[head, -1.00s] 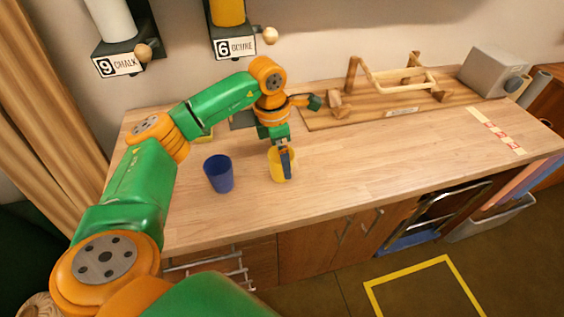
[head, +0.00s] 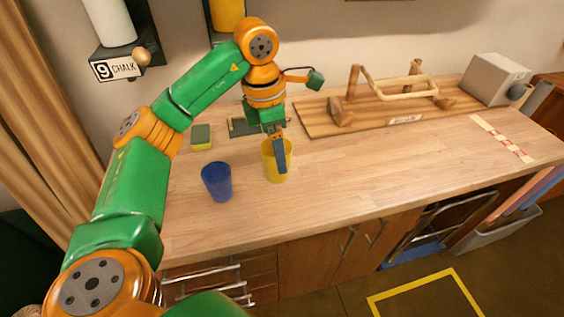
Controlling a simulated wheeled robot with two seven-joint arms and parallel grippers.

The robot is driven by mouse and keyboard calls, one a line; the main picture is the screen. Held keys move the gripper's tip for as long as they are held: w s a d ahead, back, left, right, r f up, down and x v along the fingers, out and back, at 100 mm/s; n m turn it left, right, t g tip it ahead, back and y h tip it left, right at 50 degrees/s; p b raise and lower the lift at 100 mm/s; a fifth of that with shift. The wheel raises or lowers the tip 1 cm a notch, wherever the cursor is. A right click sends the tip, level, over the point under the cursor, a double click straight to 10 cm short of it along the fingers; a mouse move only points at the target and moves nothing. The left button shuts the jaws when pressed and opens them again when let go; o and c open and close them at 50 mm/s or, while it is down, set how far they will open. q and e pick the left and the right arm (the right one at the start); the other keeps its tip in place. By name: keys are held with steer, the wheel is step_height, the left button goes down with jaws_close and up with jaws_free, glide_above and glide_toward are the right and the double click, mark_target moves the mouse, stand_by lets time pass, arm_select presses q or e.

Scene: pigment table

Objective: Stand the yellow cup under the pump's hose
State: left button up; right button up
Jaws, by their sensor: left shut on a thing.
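The yellow cup (head: 270,168) is upright over the left part of the worktop. My left gripper (head: 281,158) comes down from above and is shut on its wall, one finger showing in front of the cup. The cup seems to be a little above the wood, but its base contact is hard to judge. My right gripper is not in view. I cannot make out a pump or hose; a grey box (head: 494,79) with a dark round part stands at the far right end.
A blue cup (head: 217,182) stands close to the left of the yellow cup. A sponge (head: 201,137) lies behind. A wooden rack (head: 398,97) on a board fills the back right. A striped strip (head: 502,138) marks the right. The front middle worktop (head: 380,170) is clear.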

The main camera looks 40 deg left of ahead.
arm_select(q)
steer(key=s+d+r+p, duration=0.25)
steer(key=s+r, duration=0.35)
steer(key=s, duration=0.5)
steer(key=w+d+f+m+g, duration=0.1)
steer(key=d+f+m, duration=0.2)
steer(key=m, duration=1.1)
steer(key=w+d+f+m+g, duration=0.1)
steer(key=d+f+m, duration=0.3)
steer(key=m, duration=0.9)
steer(key=shift+w+d+f+m+y+b, duration=0.15)
steer(key=shift+w+f+m+y+b, duration=0.25)
steer(key=shift+f, duration=1)
